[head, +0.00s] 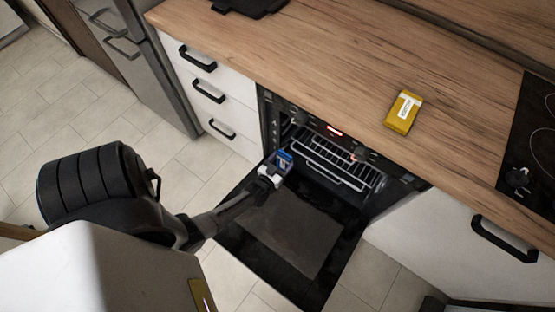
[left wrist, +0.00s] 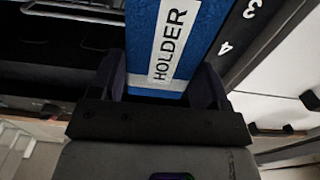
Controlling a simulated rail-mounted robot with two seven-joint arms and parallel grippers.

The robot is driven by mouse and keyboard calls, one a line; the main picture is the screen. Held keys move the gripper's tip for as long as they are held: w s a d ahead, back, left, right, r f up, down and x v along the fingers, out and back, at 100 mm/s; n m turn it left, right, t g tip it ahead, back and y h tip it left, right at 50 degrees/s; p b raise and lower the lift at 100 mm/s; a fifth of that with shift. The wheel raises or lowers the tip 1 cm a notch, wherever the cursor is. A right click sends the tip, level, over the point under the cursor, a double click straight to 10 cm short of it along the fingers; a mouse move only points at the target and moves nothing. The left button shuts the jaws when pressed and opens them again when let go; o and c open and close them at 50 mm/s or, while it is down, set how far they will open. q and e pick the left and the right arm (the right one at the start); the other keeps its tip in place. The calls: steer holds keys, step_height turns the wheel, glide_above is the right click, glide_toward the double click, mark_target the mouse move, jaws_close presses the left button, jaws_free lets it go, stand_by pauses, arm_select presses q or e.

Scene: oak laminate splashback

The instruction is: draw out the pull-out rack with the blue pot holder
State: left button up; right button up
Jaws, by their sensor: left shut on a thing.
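The blue pot holder (head: 284,158) is between the fingers of my left gripper (head: 271,173), at the left side of the oven opening. In the left wrist view the blue pot holder (left wrist: 200,50), with a white label reading "HOLDER", sits between both fingers of the left gripper (left wrist: 160,88), which is shut on it. The pull-out rack (head: 340,162) is a wire rack in the open oven, to the right of the gripper. Whether the pot holder touches the rack I cannot tell. My right gripper is not in view.
The oven door (head: 290,235) hangs open and flat below the gripper. A yellow box (head: 403,112) lies on the wooden worktop (head: 300,62), with a black hob (head: 535,150) at the right. White drawers (head: 215,95) with black handles stand left of the oven. Tiled floor is clear at left.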

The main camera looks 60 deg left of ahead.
arm_select(q)
steer(key=shift+b+x, duration=2.9)
steer(key=shift+x, duration=3.95)
steer(key=shift+a+f+b, duration=0.1)
steer(key=shift+f+b, duration=1.8)
steer(key=shift+f, duration=0.65)
steer(key=shift+s, duration=0.1)
